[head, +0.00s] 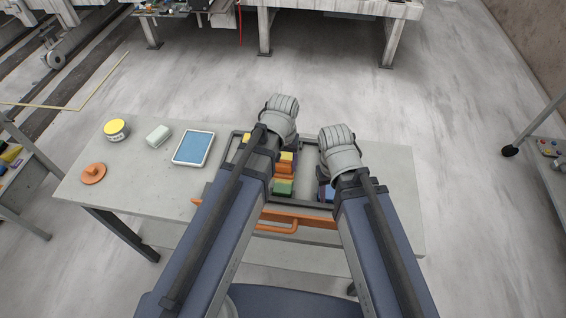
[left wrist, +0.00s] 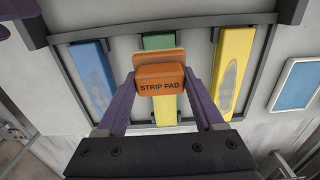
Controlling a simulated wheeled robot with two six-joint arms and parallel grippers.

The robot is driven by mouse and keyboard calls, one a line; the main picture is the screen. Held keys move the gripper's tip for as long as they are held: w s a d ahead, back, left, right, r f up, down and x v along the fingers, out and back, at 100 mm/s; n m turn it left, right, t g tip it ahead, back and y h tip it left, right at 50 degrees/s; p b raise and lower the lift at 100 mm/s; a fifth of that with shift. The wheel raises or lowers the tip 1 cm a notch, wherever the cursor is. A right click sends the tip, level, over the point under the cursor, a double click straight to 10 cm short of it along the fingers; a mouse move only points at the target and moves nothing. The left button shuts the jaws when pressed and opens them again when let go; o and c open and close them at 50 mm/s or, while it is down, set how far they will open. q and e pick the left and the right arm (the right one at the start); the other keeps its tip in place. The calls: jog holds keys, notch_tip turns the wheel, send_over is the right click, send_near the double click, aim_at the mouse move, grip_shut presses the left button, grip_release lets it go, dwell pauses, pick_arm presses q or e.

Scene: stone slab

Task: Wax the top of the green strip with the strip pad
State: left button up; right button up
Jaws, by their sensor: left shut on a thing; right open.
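My left gripper (left wrist: 160,76) is shut on the orange strip pad (left wrist: 162,88), which is lettered STRIP PAD; the pad also shows in the head view (head: 287,160). The pad is in front of the middle strip in the left wrist view and hides its middle; I cannot tell whether it touches. The green strip (left wrist: 158,42) shows above the pad, with yellow below it. A blue strip (left wrist: 91,75) and a yellow strip (left wrist: 233,65) flank it, each with a greyish oval patch. My right gripper (head: 326,191) is open, mostly hidden behind its arm.
The strips lie in a dark frame (left wrist: 180,20) on the grey table (head: 400,215). An orange handle (head: 278,228) is at its near side. To the left are a blue-faced tray (head: 193,148), a pale block (head: 158,136), a yellow-banded tin (head: 116,130) and an orange disc (head: 93,173).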

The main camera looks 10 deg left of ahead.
pick_arm(q)
notch_tip(320, 180, up, 3)
jog(key=p, duration=0.3)
dwell(0.4)
